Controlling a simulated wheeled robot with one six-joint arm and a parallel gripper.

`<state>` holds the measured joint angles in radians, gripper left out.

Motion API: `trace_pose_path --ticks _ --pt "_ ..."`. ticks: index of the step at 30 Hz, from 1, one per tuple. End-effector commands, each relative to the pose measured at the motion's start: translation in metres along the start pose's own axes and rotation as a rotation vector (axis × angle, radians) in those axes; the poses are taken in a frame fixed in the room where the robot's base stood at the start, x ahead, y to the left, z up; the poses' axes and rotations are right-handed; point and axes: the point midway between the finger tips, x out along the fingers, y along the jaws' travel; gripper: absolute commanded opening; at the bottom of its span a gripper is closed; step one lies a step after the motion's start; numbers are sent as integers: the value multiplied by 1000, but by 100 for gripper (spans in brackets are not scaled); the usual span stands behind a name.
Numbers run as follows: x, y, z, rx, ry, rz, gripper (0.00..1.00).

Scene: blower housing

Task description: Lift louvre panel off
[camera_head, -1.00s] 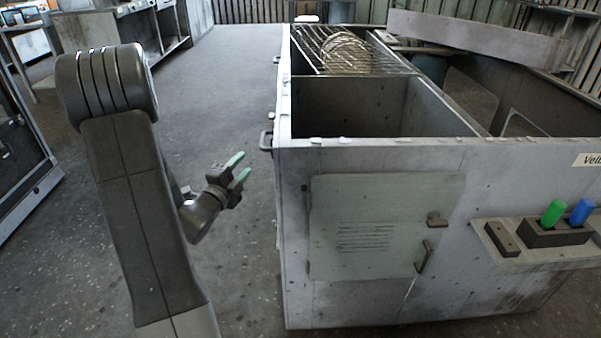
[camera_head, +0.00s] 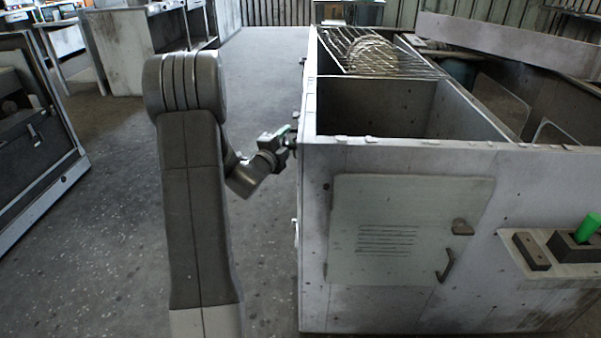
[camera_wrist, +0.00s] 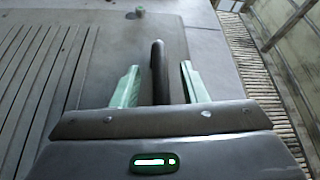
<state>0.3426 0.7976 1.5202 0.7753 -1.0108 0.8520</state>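The grey louvre panel with long parallel slats (camera_wrist: 40,75) fills the left of the wrist view. In the head view its face is turned away on the left side of the blower housing (camera_head: 312,240). A dark bar handle (camera_wrist: 158,75) stands out from the panel. My gripper (camera_wrist: 159,66) has its two green fingers apart, one on each side of the handle, with gaps showing on both sides. In the head view my gripper (camera_head: 288,142) is at the housing's upper left edge, and its fingertips are partly hidden.
The housing's front has a small slotted door (camera_head: 390,215) with a latch and handle. A ledge (camera_head: 560,268) holds a green-handled tool (camera_head: 588,228). A wire rack (camera_head: 355,48) lies over the open top. Floor is clear left of the housing; a dark framed unit (camera_head: 35,130) stands farther left.

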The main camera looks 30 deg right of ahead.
Motion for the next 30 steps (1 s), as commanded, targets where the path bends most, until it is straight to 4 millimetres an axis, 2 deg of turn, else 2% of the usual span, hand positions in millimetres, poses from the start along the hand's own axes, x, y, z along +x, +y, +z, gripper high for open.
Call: trace_pose_path --ticks 7,13,24,30 --pt "2 0 0 -1 -1 0 40" --pt "2 0 0 -1 -1 0 0" --pt "0 -3 0 0 -1 -1 0" --pt "-10 -18 -2 -1 -2 -3 0"
